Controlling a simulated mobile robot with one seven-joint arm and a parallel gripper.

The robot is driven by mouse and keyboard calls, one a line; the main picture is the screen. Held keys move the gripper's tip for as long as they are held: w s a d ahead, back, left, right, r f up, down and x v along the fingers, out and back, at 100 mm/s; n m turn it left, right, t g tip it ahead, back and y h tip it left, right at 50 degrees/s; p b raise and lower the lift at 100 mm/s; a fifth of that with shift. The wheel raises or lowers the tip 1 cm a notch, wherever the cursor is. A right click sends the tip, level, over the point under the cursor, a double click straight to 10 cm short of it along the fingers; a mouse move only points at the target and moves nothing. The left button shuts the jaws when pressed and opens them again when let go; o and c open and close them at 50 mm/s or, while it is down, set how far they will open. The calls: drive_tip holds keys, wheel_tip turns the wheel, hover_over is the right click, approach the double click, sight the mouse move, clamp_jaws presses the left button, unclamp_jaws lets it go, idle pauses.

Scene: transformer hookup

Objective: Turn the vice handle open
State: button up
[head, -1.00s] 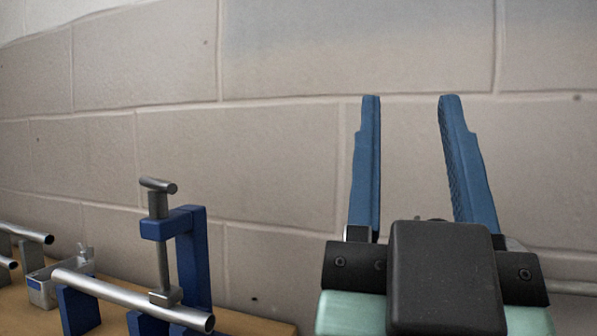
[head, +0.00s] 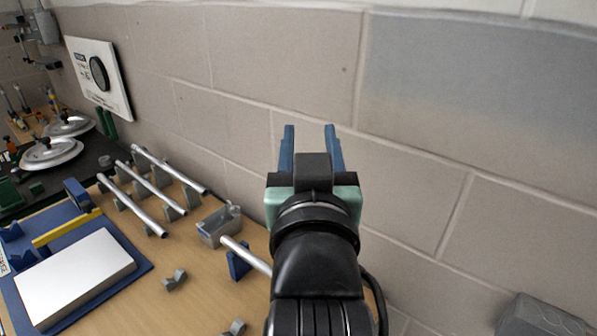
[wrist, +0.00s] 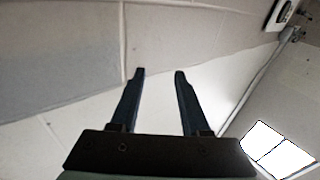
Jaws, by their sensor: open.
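My gripper (head: 309,128) is open and empty, raised in front of the bare block wall, with its two blue fingers apart. In the wrist view my gripper (wrist: 159,72) has only wall and ceiling beyond its fingertips. The blue vice and its handle do not show in either current view; my arm covers that part of the bench in the head view. A silver tube (head: 246,255) on a blue support (head: 238,264) runs behind my arm.
On the wooden bench (head: 190,262) stand a grey metal box (head: 219,226), several silver tubes (head: 152,183) on supports and a white block (head: 75,278) on a blue base. A grey box (head: 540,316) is at the lower right. The wall is close behind my gripper.

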drive_tip(key=f+n+g+y+p, duration=0.1)
drive_tip(key=f+p, duration=0.1)
drive_tip(key=f, duration=0.1)
drive_tip(key=f+n+g+y+p, duration=0.1)
drive_tip(key=f+g+y+p, duration=0.1)
drive_tip(key=f, duration=0.2)
drive_tip(key=d+f+n+g+y+p, duration=0.1)
drive_tip(key=f+g+p, duration=0.1)
drive_tip(key=f, duration=0.1)
drive_tip(key=shift+w+d+f+p, duration=0.1)
drive_tip(key=shift+w+f+p, duration=0.15)
drive_tip(key=shift+f+p, duration=0.1)
drive_tip(key=shift+s+d+f+t+y, duration=0.5)
drive_tip(key=shift+s+d+f+y, duration=1.45)
drive_tip(key=shift+s+f+y, duration=1.25)
drive_tip(key=shift+n+h, duration=0.3)
drive_tip(key=shift+h, duration=0.3)
drive_tip(key=p+x, duration=0.1)
drive_tip(key=x, duration=0.3)
drive_tip(key=p+x, duration=0.1)
drive_tip(key=x, duration=0.3)
drive_tip(key=p+x, duration=0.2)
drive_tip(key=x, duration=0.2)
drive_tip(key=shift+w+f, duration=0.35)
drive_tip(key=shift+f, duration=0.05)
clamp_jaws()
